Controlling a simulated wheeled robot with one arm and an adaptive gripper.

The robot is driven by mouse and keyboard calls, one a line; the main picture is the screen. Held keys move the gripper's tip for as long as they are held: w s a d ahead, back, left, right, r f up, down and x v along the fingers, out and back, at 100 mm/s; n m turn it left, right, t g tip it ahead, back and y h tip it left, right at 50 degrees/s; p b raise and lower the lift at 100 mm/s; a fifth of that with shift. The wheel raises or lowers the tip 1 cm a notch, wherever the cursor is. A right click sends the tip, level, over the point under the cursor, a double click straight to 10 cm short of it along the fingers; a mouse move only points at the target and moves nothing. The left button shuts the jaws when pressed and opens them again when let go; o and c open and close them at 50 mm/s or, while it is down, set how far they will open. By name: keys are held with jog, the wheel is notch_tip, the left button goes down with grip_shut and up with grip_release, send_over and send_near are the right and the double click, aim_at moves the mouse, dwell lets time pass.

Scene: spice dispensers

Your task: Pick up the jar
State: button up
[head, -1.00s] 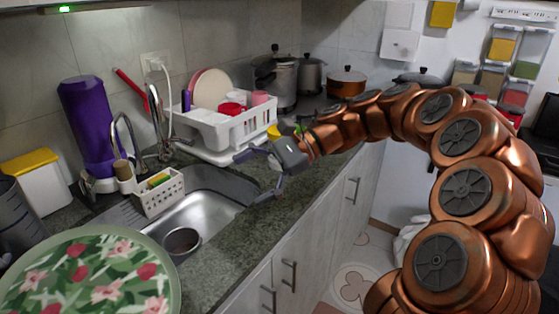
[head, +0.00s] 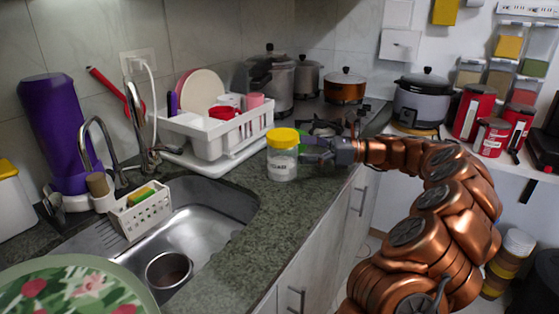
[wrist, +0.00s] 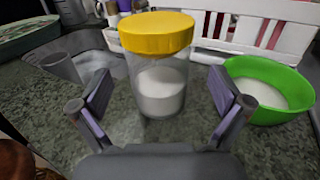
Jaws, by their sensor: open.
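The jar (head: 282,160) is clear with a yellow lid and white contents. It stands upright on the green stone counter, right of the sink. In the wrist view the jar (wrist: 158,75) is straight ahead, centred between the two fingers and a little beyond their tips. My gripper (head: 312,150) is just right of the jar, at about its height. In the wrist view my gripper (wrist: 160,100) is spread open and holds nothing.
A green bowl (wrist: 268,88) with white contents stands close to the right finger in the wrist view. A white dish rack (head: 222,135) is behind the jar. Counter in front of the jar is clear.

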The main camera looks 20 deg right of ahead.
aim_at(282, 149)
jog(key=shift+b+x, duration=0.3)
jog(key=shift+x, duration=2.6)
jog(key=shift+s+r, duration=0.1)
jog(key=c, duration=1.6)
